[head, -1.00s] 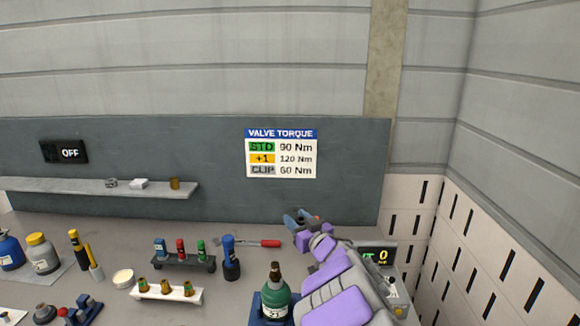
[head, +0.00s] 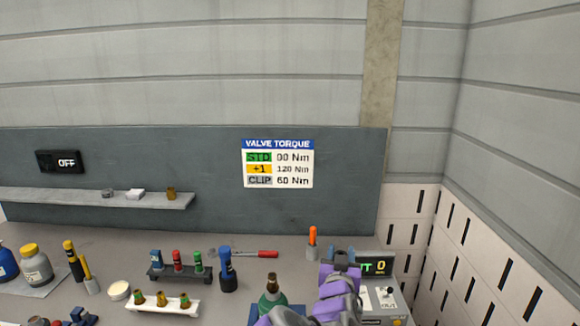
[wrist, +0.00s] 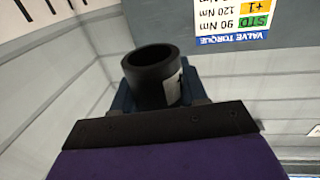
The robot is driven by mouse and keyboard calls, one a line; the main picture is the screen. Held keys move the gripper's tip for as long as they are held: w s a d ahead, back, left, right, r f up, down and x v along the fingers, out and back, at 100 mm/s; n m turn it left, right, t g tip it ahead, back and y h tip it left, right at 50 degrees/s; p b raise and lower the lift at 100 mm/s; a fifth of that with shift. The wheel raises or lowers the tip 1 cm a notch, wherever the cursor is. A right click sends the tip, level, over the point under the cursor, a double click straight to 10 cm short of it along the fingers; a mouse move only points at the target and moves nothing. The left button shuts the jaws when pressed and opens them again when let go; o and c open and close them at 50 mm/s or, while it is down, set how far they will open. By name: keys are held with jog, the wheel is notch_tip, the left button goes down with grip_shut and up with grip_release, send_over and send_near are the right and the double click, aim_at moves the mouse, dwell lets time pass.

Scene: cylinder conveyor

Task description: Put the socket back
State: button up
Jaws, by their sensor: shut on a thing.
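In the wrist view, my gripper (wrist: 160,98) is shut on a black hollow cylinder (wrist: 150,76), which looks like a socket, with its round open end showing and a pale patch on its side. Dark blue jaws show on both sides of it. In the head view, my purple arm is at the lower right, in front of the display box, and the jaws and the held piece cannot be made out. A dark rack (head: 180,278) on the bench holds blue (head: 156,259), red (head: 177,260) and green (head: 198,262) pieces.
A white rack (head: 165,306) with brass pieces stands in front of the dark rack. The display box (head: 385,300) is at right.

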jog(key=shift+s+d+f+m+h, duration=0.15)
jog(key=shift+s+h, duration=0.1)
jog(key=shift+s, duration=0.35)
jog(key=shift+s+d+r+m+h, duration=0.1)
jog(key=shift+s+d+m+h, duration=0.1)
jog(key=shift+s, duration=0.45)
jog(key=shift+s+d+f+m+h, duration=0.15)
jog(key=shift+s+h, duration=0.1)
jog(key=shift+s, duration=0.35)
jog(key=shift+a+r, duration=0.1)
jog(key=shift+a, duration=0.1)
jog(key=w+a+n+y, duration=0.6)
jog(key=w+a+y, duration=0.25)
jog(key=a, duration=0.25)
jog(key=s+a+r+n+g+y, duration=0.1)
jog(key=s+a+n+g+y, duration=0.1)
jog(key=a+n+g+y, duration=0.4)
jog(key=shift+a+r+n+g+y, duration=0.35)
jog(key=shift+a+n+y, duration=1.05)
jog(key=shift+y, duration=1.25)
jog(key=shift+a+m, duration=0.25)
jog(key=shift+m, duration=0.05)
